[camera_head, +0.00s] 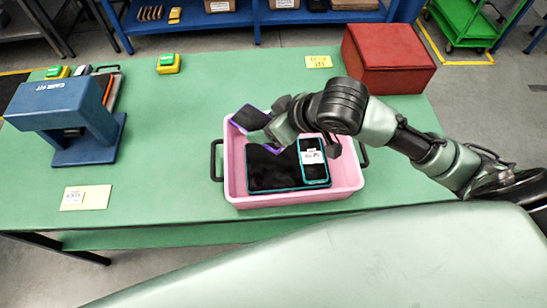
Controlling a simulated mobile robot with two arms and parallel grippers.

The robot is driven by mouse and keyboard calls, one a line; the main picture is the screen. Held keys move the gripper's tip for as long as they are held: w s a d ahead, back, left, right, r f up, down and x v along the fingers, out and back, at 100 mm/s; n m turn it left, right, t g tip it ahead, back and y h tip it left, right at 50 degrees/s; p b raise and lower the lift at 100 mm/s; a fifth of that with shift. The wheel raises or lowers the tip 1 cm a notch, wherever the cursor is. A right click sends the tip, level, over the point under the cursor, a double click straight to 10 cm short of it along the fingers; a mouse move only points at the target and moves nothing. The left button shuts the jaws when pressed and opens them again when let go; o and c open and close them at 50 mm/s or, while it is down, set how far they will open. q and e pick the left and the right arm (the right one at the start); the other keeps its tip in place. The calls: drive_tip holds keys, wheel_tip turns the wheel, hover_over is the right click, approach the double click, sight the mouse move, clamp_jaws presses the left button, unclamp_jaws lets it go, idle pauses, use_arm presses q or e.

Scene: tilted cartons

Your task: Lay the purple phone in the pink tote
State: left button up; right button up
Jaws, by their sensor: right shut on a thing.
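The purple phone (250,118) has a dark screen and is tilted above the back left part of the pink tote. The pink tote (300,202) stands on the green table and has dark handles at its sides. My right gripper (272,130) reaches in from the right and is shut on the purple phone; its fingers are partly hidden behind its own body. Inside the tote lie a large dark tablet with a teal edge (265,168) and a teal-edged phone with a white label (314,172). My left gripper is not in view.
A red box (387,58) stands at the back right of the green table (160,205). A blue stand (65,112) is at the left. Yellow-and-green blocks (168,64) sit at the back. The table left of the tote is mostly clear.

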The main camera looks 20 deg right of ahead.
wheel_tip(320, 180, down, 12)
drive_tip(key=shift+r+p, duration=0.1)
drive_tip(key=shift+p, duration=0.35)
drive_tip(key=shift+f, duration=0.25)
wheel_tip(320, 180, down, 3)
drive_tip(key=shift+f, duration=0.1)
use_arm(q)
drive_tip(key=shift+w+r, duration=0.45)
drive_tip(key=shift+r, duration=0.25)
use_arm(e)
drive_tip(key=shift+f, duration=0.35)
drive_tip(key=shift+f, duration=0.1)
drive_tip(key=shift+f, duration=0.5)
drive_tip(key=o, duration=1.6)
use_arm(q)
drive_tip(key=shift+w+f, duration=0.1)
